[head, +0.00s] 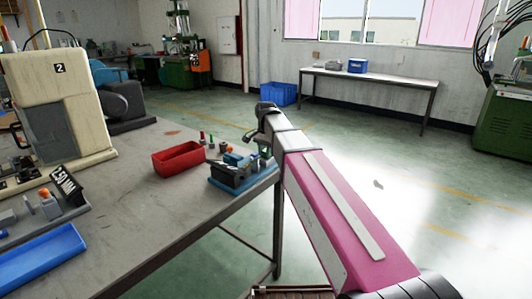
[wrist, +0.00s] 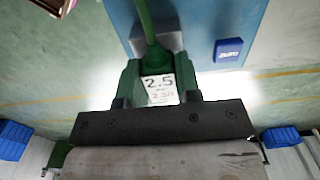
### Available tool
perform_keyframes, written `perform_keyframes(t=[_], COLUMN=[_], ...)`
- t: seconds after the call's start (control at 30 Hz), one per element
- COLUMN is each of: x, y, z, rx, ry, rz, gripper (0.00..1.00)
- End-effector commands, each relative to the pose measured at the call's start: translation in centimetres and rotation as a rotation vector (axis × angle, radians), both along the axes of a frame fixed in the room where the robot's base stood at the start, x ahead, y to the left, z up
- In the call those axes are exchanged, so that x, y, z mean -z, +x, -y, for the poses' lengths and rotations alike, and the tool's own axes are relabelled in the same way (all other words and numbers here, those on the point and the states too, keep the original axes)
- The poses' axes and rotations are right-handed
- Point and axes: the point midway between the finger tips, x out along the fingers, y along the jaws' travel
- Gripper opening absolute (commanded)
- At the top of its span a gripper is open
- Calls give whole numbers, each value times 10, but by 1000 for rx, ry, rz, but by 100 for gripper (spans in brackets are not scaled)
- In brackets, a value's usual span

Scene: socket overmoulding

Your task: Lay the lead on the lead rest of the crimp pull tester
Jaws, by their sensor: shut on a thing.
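In the wrist view my gripper (wrist: 160,85) is shut on the lead (wrist: 146,22), a green cord with a white tag reading 2.5 and 2.50 between the fingers. The green cord runs up the picture past a grey block (wrist: 175,42) on a blue plate; whether it touches the block is unclear. In the head view a blue-based device (head: 232,180), apparently the crimp pull tester, stands at the right edge of the table. My gripper (head: 263,150) is just right of and above it, mostly hidden by my arm. The lead is not clear there.
A red tray (head: 179,159) stands left of the device, with small coloured items between. A blue tray (head: 38,262), a 2.50 MM sign (head: 66,184) and a cream machine (head: 62,105) marked 2 are further left. Open floor lies beyond the table's right edge.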

Motion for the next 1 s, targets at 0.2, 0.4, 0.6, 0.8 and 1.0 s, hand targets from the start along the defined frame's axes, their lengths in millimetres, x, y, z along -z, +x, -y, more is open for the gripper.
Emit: perform_keyframes(t=[0.2,0.4,0.6,0.8,1.0], x=[2,2,-9,-39,-74], y=[0,0,0,1,1], z=[0,0,0,0,0], rx=[0,0,0,0,0], ry=[0,0,0,0,1], rz=[0,0,0,1,2], gripper=[57,57,57,57,57])
